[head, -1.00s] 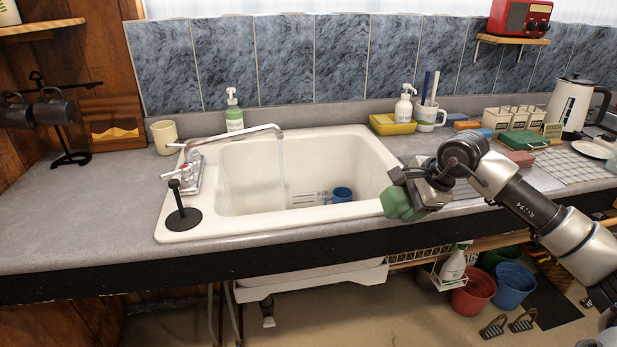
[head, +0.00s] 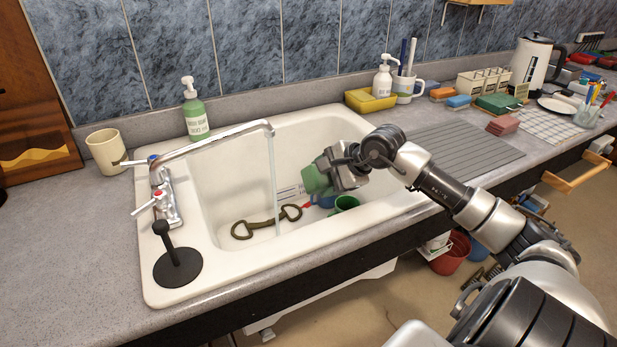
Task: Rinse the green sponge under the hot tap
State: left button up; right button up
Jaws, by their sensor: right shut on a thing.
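My right gripper (head: 334,172) is shut on the green sponge (head: 316,179) and holds it over the right part of the white sink (head: 222,207). A thin stream of water (head: 273,180) falls from the tap's long spout (head: 220,139) into the basin. The sponge is to the right of the stream and apart from it. The tap has a red-marked lever (head: 148,205) in front and a blue-marked lever (head: 138,161) behind. The gripper hides part of the sponge. My left gripper is not in view.
A bronze-coloured bit (head: 262,223), a green mug (head: 345,204) and a partly hidden blue mug (head: 325,201) lie in the basin. A soap bottle (head: 195,112) stands behind the tap.

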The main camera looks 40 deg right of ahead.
jog(key=shift+s+f, duration=0.1)
jog(key=shift+f, duration=0.35)
jog(key=shift+w+a+p, duration=0.2)
jog(key=shift+w+p, duration=0.15)
jog(key=shift+w, duration=0.1)
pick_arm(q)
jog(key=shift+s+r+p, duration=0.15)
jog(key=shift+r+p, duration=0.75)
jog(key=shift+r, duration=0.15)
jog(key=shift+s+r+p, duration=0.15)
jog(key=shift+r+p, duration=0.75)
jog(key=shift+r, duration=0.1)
pick_arm(e)
jog(key=w+a, duration=0.5)
jog(key=w, duration=0.6)
jog(key=shift+a+f, duration=0.1)
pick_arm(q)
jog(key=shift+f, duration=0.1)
pick_arm(e)
jog(key=shift+s+d, duration=0.1)
jog(key=shift+d, duration=0.1)
pick_arm(q)
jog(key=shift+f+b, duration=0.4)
jog(key=shift+b, duration=0.1)
pick_arm(e)
jog(key=shift+s+d, duration=0.15)
jog(key=shift+d, duration=0.5)
